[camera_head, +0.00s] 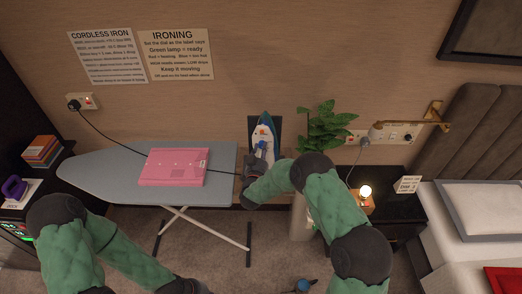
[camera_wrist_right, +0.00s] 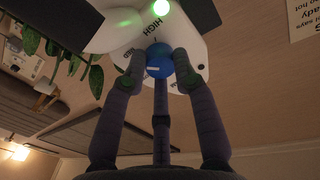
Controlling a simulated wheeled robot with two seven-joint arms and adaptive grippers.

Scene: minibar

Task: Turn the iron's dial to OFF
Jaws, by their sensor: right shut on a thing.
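The iron (camera_head: 264,136), white and blue with an orange spot, stands on a dark rest (camera_head: 276,122) against the wall. In the right wrist view, its blue dial (camera_wrist_right: 159,64) sits on the white body, with a small pale mark on it. The word HIGH shows beside the dial, and a lit green lamp (camera_wrist_right: 161,6) is beyond it. My right gripper (camera_wrist_right: 160,73) is shut on the dial, with fingers on both sides. In the head view, my right gripper (camera_head: 257,160) reaches the iron from the front. My left arm is at lower left; its gripper is out of view.
An ironing board (camera_head: 110,170) with folded pink cloth (camera_head: 174,167) is to the left. A plant (camera_head: 322,127) stands close right of the iron. A black cord crosses the board from the wall socket (camera_head: 88,101). A lit lamp (camera_head: 365,191) and bed are at right.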

